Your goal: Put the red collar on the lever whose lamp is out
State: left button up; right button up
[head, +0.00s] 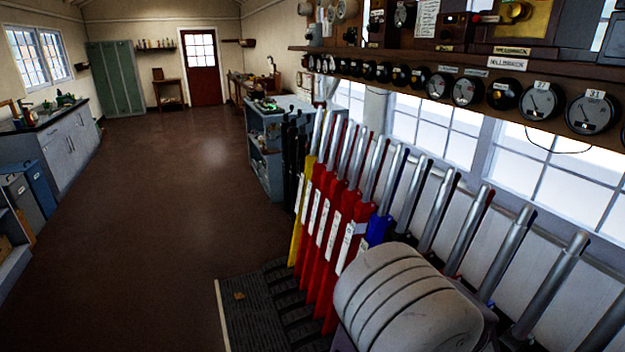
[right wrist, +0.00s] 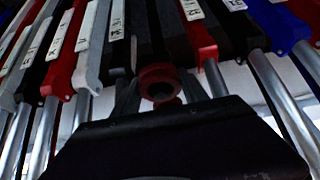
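The red collar (right wrist: 160,74) is a ring with a dark hole in the right wrist view. It sits between the two grey fingers of my right gripper (right wrist: 160,90), which are shut on it. Lever plates and steel shafts lie beyond it, and I cannot tell whether the collar touches any. In the head view a row of levers with steel handles (head: 352,160) runs along the window wall; the plates are yellow, red, blue and other colours. Neither gripper shows there. I cannot make out which lever's lamp is out.
Above the levers is a wooden instrument shelf (head: 410,62) with round dials (head: 594,111). A grey rounded, ribbed form (head: 405,300) covers some lever bases. A blue-grey cabinet (head: 266,150) stands beyond the row. The brown floor (head: 165,200) at left is clear.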

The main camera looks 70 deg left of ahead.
notch_tip(320, 180, up, 9)
jog(key=p, duration=0.7)
jog(key=shift+f+p, duration=0.15)
jog(key=shift+p, duration=0.2)
jog(key=shift+f, duration=0.1)
jog(key=shift+f, duration=0.1)
